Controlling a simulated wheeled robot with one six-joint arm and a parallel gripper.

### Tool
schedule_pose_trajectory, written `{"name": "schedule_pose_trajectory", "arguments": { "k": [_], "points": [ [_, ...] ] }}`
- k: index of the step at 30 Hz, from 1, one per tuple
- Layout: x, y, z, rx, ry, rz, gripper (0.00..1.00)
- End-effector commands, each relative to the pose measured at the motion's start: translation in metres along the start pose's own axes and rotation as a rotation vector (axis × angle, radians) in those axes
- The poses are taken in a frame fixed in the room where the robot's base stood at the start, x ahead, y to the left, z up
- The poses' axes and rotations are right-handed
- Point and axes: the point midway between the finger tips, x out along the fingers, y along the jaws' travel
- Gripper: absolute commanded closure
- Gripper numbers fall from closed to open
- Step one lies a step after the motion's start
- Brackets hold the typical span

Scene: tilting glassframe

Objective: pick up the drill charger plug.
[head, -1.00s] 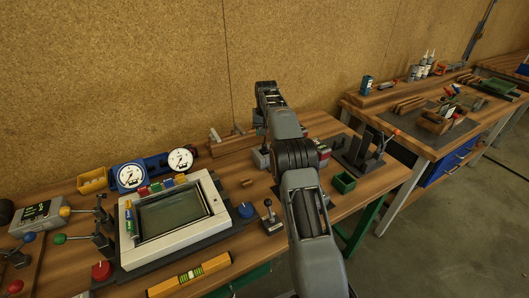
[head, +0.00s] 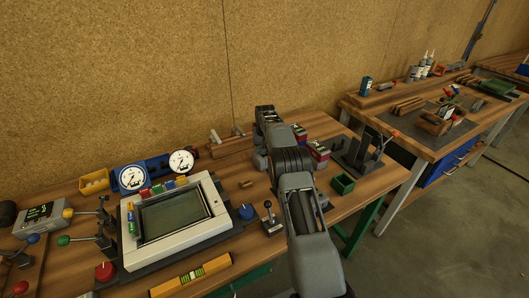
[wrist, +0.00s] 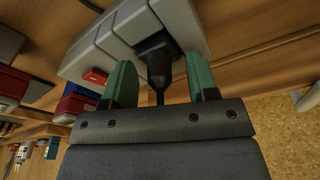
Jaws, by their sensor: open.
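In the wrist view, the drill charger plug (wrist: 159,66) is a black plug set against a light grey charger housing (wrist: 112,35), with its thin dark cord running down behind my gripper. My gripper (wrist: 161,84) is open, with one green finger on each side of the plug. Gaps show between the plug and both fingers. In the head view, my own arm hides the plug and most of the charger.
Red-topped battery packs (head: 318,152) stand just right of my arm, with a green bin (head: 342,184) nearby. A joystick (head: 270,214) and a framed glass panel (head: 174,216) are to the left. The cork wall is close behind.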

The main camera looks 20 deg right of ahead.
Motion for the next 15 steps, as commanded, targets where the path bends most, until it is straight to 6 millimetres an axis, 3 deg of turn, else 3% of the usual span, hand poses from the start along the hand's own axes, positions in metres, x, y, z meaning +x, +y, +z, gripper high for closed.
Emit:
{"name": "schedule_pose_trajectory", "arguments": {
  "k": [5, 15],
  "points": [
    [0.0001, 0.0001, 0.0000, 0.000, 0.000, 0.000, 0.48],
    [-0.0002, 0.0001, 0.0000, 0.000, 0.000, 0.000, 0.81]
  ]
}}
